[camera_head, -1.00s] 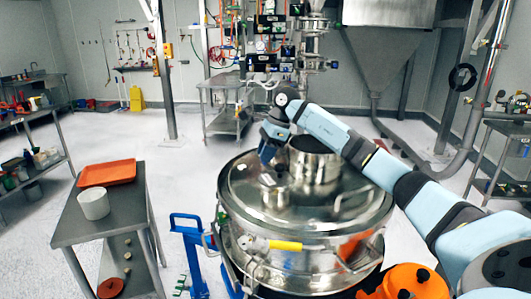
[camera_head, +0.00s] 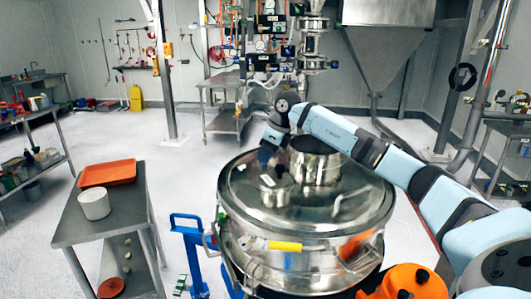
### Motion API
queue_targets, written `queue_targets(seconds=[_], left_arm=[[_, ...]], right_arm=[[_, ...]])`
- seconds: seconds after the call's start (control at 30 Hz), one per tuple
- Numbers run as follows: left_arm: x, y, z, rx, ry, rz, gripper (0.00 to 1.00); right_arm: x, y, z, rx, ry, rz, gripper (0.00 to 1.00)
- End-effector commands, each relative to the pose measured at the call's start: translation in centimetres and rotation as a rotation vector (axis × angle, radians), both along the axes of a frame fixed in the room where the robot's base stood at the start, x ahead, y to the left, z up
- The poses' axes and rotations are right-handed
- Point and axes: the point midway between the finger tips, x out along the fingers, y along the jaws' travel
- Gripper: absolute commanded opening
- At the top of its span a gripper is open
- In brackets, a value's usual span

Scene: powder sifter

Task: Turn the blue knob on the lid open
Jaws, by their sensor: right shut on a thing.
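The round steel lid (camera_head: 240,196) sits on top of the sifter drum in the centre. It carries a small silver port (camera_head: 277,190) at the front left and a larger open cylinder (camera_head: 316,165) behind it. My right gripper (camera_head: 265,163) points down at the lid just behind the small port. It is shut on the blue knob there. The knob is small and mostly hidden by the fingers, so its turned angle cannot be told. My left gripper is not in view.
A grey side table (camera_head: 125,205) at the left holds an orange tray (camera_head: 108,172) and a white cup (camera_head: 94,204). A blue pallet-jack handle (camera_head: 190,230) stands left of the sifter. An orange container (camera_head: 408,282) is at the lower right.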

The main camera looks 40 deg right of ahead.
Motion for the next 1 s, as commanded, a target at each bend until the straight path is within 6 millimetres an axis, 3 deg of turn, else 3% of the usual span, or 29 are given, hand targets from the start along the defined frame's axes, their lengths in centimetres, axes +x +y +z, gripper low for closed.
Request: queue_targets(seconds=[1.0], left_arm=[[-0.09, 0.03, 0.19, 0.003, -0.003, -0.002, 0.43]], right_arm=[[-0.04, 0.39, -0.05, -0.001, 0.001, -0.918, 0.04]])
